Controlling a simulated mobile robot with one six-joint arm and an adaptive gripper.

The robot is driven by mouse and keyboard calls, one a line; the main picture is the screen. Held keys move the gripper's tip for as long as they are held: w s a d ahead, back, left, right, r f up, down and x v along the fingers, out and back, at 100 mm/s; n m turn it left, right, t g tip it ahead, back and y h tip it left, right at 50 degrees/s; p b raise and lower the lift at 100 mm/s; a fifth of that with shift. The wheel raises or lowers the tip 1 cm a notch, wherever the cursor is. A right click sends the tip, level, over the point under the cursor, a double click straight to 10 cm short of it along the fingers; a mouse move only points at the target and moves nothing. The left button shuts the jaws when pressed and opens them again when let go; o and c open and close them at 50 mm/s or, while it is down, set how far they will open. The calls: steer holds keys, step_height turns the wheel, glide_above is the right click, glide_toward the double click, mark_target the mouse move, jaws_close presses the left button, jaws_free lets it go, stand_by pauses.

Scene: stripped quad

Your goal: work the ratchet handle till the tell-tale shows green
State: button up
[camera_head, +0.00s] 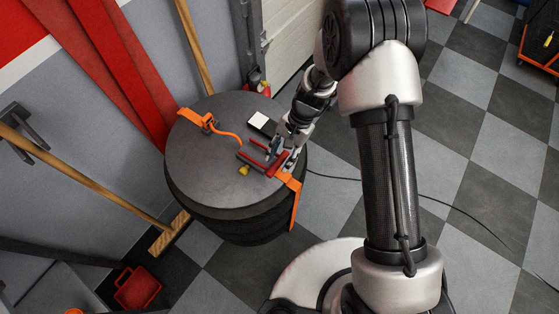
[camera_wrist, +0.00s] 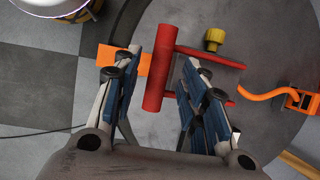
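The red ratchet handle (camera_head: 279,164) sits near the right front of a round dark top. In the wrist view its thick red crossbar (camera_wrist: 166,45) joins two thinner red side arms reaching right. My gripper (camera_head: 280,150) is at the handle. In the wrist view my gripper (camera_wrist: 164,62) is open, one finger on each side of the crossbar, with small gaps visible. A yellow knob (camera_wrist: 214,38) is beside the handle and also shows in the head view (camera_head: 244,170). A black block with a white face (camera_head: 259,121) lies behind; I cannot tell if it is the tell-tale. No green shows.
The dark round stack (camera_head: 190,160) carries an orange strap (camera_head: 295,200) down its front right and an orange buckle and hook (camera_head: 207,122) at its left. A wooden broom (camera_head: 170,233) leans at left. A thin cable crosses the checkered floor at right, which is mostly clear.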

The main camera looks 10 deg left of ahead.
steer(key=shift+s+a+f, duration=0.15)
steer(key=shift+s+f, duration=0.05)
steer(key=shift+f, duration=0.5)
steer(key=shift+c, duration=0.4)
jaws_close()
